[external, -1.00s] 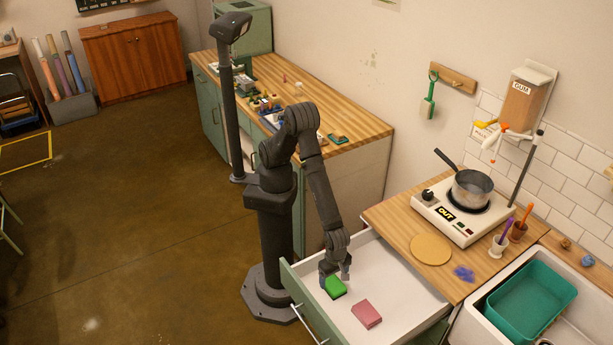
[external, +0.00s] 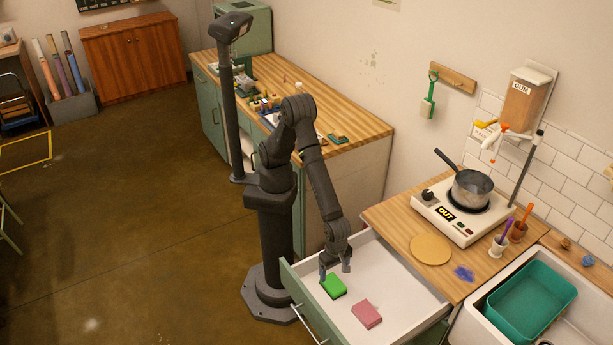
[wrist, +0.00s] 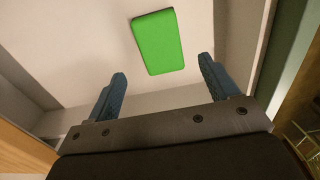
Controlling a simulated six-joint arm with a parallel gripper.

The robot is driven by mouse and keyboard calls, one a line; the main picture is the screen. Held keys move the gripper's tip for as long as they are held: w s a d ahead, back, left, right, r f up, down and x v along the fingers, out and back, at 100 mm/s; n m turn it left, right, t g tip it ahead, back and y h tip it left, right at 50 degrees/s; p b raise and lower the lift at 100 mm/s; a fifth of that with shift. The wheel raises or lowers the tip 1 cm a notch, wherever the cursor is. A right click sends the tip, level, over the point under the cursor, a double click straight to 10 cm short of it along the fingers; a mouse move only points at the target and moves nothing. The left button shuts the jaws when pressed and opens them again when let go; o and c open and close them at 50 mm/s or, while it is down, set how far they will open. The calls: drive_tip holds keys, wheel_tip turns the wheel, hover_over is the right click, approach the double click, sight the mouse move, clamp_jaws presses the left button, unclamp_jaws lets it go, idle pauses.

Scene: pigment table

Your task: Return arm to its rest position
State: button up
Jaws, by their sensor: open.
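My gripper (external: 335,270) is open and empty, pointing down over the open drawer (external: 390,270). In the wrist view its two blue-grey fingers (wrist: 162,92) are spread wide apart. A green block (external: 334,286) lies on the drawer floor just below the gripper, near the drawer's front. The wrist view shows the green block (wrist: 158,41) beyond the fingertips, with nothing between the fingers. My arm reaches down from its column with the elbow bent high.
A pink block (external: 367,314) lies in the drawer, right of the green one. A counter (external: 390,215) with a hotplate (external: 462,212) and pot (external: 472,188) stands right of the drawer. A sink with a teal basin (external: 530,300) is at lower right. Open floor lies left.

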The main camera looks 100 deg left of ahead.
sight(334, 284)
wheel_tip(334, 284, down, 7)
drive_tip(key=shift+f, duration=0.1)
drive_tip(key=shift+d+r, duration=0.1)
drive_tip(key=shift+r, duration=0.2)
wheel_tip(334, 284, up, 10)
drive_tip(key=w+a+r+n, duration=0.5)
drive_tip(key=a+n, duration=0.3)
drive_tip(key=n, duration=0.2)
drive_tip(key=w+a+r+n, duration=0.5)
drive_tip(key=w+a+n, duration=0.2)
drive_tip(key=n, duration=0.4)
drive_tip(key=w+a+r+n, duration=0.5)
drive_tip(key=a+n, duration=0.4)
drive_tip(key=n, duration=0.2)
drive_tip(key=shift+w+a+r, duration=0.25)
drive_tip(key=shift+w, duration=0.35)
drive_tip(key=o, duration=0.5)
drive_tip(key=shift+c, duration=0.2)
